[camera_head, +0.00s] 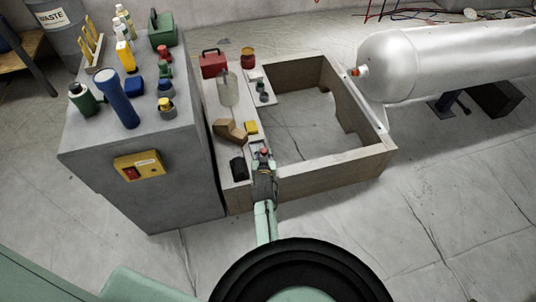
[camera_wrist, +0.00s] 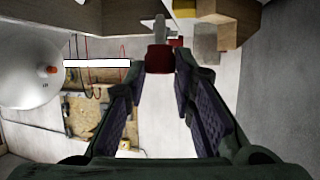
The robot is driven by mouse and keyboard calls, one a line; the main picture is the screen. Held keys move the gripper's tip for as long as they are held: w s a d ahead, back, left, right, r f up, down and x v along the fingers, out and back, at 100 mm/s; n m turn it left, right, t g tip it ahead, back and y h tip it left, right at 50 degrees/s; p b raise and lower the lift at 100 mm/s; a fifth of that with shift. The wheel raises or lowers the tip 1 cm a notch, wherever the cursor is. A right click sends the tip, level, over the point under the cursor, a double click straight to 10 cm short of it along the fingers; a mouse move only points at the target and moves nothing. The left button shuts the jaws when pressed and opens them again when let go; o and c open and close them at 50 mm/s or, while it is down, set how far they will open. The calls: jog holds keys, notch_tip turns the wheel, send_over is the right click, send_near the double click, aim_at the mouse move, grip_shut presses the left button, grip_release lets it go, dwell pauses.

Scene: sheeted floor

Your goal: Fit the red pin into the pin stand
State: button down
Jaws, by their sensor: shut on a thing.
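My gripper (camera_head: 263,157) is over the front of the bench's left board. It is shut on the red pin (camera_head: 264,151), whose red top shows between the fingers. In the wrist view the red pin (camera_wrist: 160,59) is between the fingertips of my gripper (camera_wrist: 164,72), and its lower part is hidden. I cannot pick out the pin stand for certain. A small dark green and grey piece (camera_head: 263,92) stands further back on the same board.
A wooden frame (camera_head: 335,160) with an open middle lies to the right. A brown block (camera_head: 230,131), a yellow block (camera_head: 251,128), a black item (camera_head: 238,168), a clear jug (camera_head: 228,92) and a red box (camera_head: 214,64) crowd the left. A grey cabinet (camera_head: 155,200) and white tank (camera_head: 450,60) flank it.

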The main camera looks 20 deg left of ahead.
notch_tip(320, 180, down, 6)
jog(key=b, duration=0.5)
jog(key=shift+r+b, duration=0.15)
jog(key=shift+b, duration=0.2)
dwell(0.5)
jog(key=shift+f+b, duration=0.45)
jog(key=shift+f, duration=0.15)
dwell(0.7)
jog(key=shift+f+b, duration=0.3)
jog(key=shift+b, duration=0.25)
jog(key=shift+f+b, duration=1)
jog(key=shift+f, duration=0.05)
jog(key=c, duration=1.3)
grip_release()
